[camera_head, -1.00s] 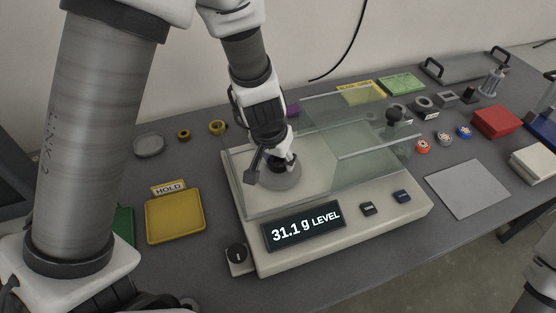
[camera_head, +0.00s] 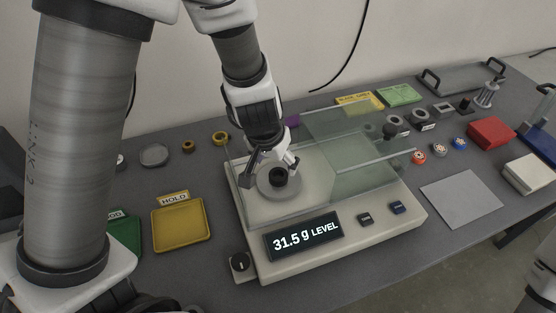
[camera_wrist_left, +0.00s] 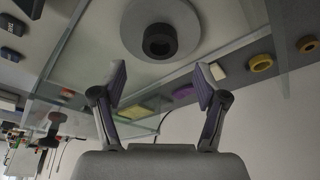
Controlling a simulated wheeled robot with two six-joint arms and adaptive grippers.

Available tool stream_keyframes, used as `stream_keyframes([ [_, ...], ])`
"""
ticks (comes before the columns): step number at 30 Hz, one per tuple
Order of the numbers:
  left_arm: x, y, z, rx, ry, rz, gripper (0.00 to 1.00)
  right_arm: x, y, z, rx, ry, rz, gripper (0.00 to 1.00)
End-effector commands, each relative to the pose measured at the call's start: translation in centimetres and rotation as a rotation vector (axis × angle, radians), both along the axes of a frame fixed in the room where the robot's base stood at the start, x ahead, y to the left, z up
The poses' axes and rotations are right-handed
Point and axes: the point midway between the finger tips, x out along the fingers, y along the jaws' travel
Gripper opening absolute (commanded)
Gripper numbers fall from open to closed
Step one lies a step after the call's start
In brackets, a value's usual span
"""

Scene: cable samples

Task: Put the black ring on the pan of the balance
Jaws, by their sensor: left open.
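The black ring (camera_head: 278,177) lies flat on the round grey pan (camera_head: 268,193) of the balance (camera_head: 355,235). It also shows in the left wrist view (camera_wrist_left: 160,41) on the pan (camera_wrist_left: 191,22), with nothing gripping it. My left gripper (camera_head: 271,161) is open and empty, just above and behind the ring, inside the glass draft shield. In the left wrist view its two fingers (camera_wrist_left: 161,82) are spread apart, clear of the ring. The display (camera_head: 304,237) reads 31.5 g LEVEL. My right gripper is not in view.
Glass panels (camera_head: 362,158) of the shield stand close around my left gripper. A yellow HOLD tray (camera_head: 180,224) and a green tray (camera_head: 125,236) lie left of the balance. A grey plate (camera_head: 461,198), red box (camera_head: 492,132) and several spools lie to the right.

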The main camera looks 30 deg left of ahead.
Motion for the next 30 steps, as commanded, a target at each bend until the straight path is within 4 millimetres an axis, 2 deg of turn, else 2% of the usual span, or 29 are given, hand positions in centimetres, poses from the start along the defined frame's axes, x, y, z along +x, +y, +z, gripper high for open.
stream_keyframes([
  [1,-0.4,0.0,2.5,0.0,-0.002,-0.001,0.73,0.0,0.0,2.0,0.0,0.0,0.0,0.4],
  [3,-0.9,-0.1,4.0,0.0,-0.001,-0.001,0.73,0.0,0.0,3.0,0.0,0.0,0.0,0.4],
  [8,-1.7,-0.1,6.1,0.0,-0.001,0.0,0.73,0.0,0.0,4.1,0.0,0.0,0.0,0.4],
  [30,-1.9,-0.1,6.3,0.0,0.0,0.0,0.73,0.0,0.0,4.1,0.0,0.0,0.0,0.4],
])
